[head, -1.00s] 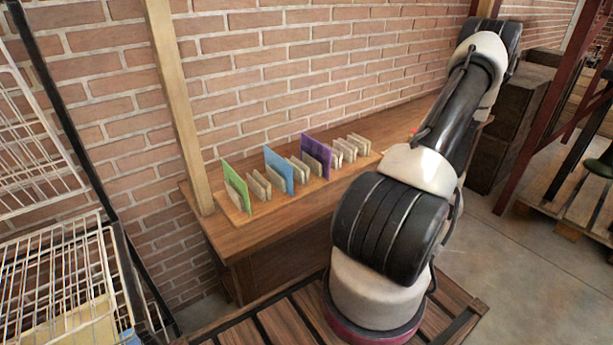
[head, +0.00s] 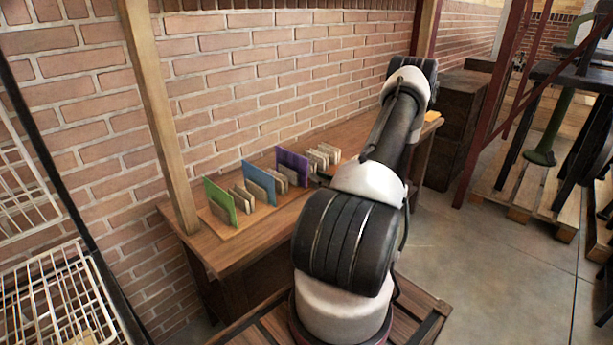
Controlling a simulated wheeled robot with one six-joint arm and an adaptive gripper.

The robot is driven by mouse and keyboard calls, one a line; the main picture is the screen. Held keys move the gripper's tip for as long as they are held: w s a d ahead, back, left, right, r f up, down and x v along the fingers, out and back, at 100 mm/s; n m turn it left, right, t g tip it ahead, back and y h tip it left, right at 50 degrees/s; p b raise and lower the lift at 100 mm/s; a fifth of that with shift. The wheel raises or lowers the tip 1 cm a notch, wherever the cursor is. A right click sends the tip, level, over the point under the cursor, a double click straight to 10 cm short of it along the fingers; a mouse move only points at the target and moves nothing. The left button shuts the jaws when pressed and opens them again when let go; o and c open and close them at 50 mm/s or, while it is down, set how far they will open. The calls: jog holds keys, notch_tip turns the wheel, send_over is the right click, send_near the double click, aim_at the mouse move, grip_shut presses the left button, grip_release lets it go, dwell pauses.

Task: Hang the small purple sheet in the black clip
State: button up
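A purple sheet (head: 292,165) stands upright in a slot of a wooden rack (head: 223,232) on the table along the brick wall. A blue sheet (head: 259,183) and a green sheet (head: 221,204) stand in the same rack to its left. My arm reaches up and away at the right of the rack. My gripper cannot be made out; the arm hides the area beyond it. A small dark part shows beside the arm near the purple sheet, but I cannot tell what it is. No black clip can be made out.
The wooden table (head: 244,262) runs along the wall, with a small yellow thing (head: 432,116) at its far end. A wooden post (head: 160,110) stands at its near left. White wire racks (head: 60,300) are at left. Dark crates (head: 455,130) and a pallet (head: 510,200) are at right.

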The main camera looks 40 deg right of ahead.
jog(key=shift+w+a, duration=0.15)
jog(key=shift+w, duration=1.3)
jog(key=shift+w+a, duration=0.1)
jog(key=shift+w, duration=1.3)
jog(key=shift+c, duration=0.3)
grip_shut()
notch_tip(320, 180, up, 8)
jog(key=shift+f, duration=0.25)
jog(key=s, duration=0.7)
jog(key=shift+d, duration=0.3)
